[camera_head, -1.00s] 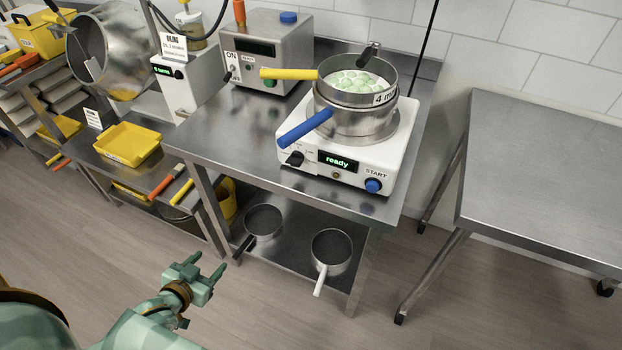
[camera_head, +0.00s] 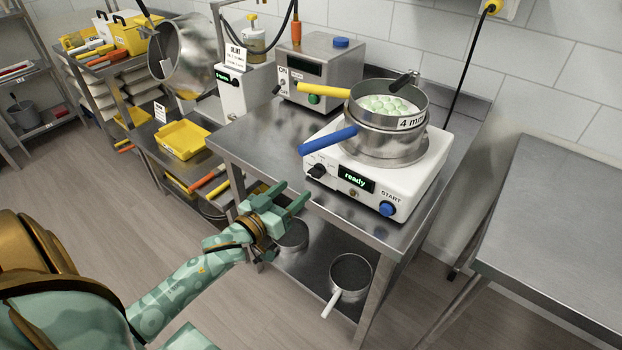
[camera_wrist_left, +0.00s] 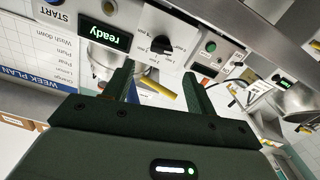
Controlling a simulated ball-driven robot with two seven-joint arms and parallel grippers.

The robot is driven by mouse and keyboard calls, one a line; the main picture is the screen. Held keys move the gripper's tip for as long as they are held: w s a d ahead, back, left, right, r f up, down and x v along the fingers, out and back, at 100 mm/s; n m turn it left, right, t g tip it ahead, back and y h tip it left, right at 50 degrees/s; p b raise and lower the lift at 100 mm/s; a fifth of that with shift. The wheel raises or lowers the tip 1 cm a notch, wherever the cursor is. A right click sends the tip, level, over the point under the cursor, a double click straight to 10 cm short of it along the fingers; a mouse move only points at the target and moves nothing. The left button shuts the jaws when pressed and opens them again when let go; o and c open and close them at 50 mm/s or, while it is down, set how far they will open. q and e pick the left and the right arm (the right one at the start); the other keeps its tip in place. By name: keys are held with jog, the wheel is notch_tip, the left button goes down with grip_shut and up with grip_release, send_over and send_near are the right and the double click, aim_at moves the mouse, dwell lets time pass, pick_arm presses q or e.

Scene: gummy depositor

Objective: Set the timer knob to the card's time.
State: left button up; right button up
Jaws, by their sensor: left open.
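The black timer knob (camera_head: 317,171) is on the front of a white machine (camera_head: 432,176), left of a display (camera_head: 355,179) that reads "ready". In the left wrist view the knob (camera_wrist_left: 161,44) shows between and beyond the fingertips, with small marks around it too fine to read. My left gripper (camera_head: 296,194) is open and empty, in front of the table edge, below and left of the knob and apart from it. A white label (camera_head: 411,122) on the upper pan begins "4 m". A white card (camera_head: 236,57) stands further left; its text is too small to read.
Stacked steel pans (camera_head: 384,134) with yellow and blue handles sit on the machine, handles reaching left. A blue START button (camera_head: 387,209) is right of the display. A grey control box (camera_head: 322,72) stands behind left. A pan (camera_head: 350,274) lies on the lower shelf.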

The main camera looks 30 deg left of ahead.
aim_at(312, 174)
pick_arm(q)
jog(key=w, duration=0.3)
jog(key=w+b, duration=0.1)
jog(key=w, duration=0.3)
jog(key=shift+w+d, duration=0.2)
jog(key=shift+w, duration=0.05)
jog(key=shift+c, duration=0.3)
jog(key=c, duration=0.9)
